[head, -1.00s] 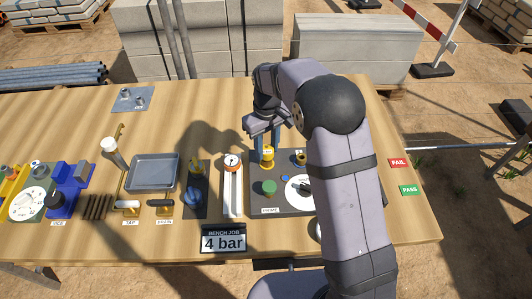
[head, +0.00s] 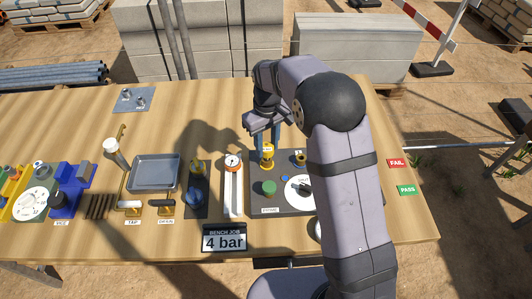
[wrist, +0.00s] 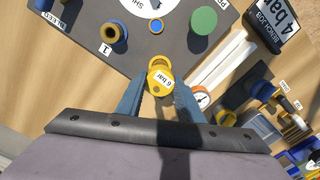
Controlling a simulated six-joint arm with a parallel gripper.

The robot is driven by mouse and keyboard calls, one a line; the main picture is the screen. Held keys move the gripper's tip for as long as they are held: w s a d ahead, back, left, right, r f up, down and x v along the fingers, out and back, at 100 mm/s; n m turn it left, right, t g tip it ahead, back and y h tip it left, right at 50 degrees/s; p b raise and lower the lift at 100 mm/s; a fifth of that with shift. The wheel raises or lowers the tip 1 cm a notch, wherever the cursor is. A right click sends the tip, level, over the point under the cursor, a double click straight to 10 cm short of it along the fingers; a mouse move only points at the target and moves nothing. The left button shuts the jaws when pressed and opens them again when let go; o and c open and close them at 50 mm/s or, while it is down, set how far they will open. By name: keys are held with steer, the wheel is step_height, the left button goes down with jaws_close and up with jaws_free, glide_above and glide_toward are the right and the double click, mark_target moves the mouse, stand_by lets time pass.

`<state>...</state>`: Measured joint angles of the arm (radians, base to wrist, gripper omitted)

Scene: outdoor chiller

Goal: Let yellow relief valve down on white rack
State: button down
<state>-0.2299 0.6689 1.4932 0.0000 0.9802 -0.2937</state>
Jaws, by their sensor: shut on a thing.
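A yellow relief valve (head: 267,157) is at the far edge of the dark panel in the head view. In the wrist view the yellow relief valve (wrist: 161,79) shows a round white "6 bar" label. My gripper (head: 268,144) has its blue fingers on either side of it, shut on it. In the wrist view the fingertips of my gripper (wrist: 160,88) are against its sides. I cannot tell whether its base touches the panel. A long white piece with two rails (head: 233,196), perhaps the white rack, lies just left of the panel; its rails (wrist: 222,62) also show in the wrist view.
The dark panel (head: 258,203) carries a green knob (head: 269,187), a white dial and another yellow-ringed fitting (head: 300,157). An orange-rimmed gauge (head: 232,161) sits at the far end of the white piece. A grey tray (head: 153,172) stands left. The table behind is mostly clear.

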mark_target(267, 147)
steer(key=shift+r+p, duration=1.75)
steer(key=shift+r, duration=0.6)
steer(key=c, duration=2.1)
jaws_free()
jaws_close()
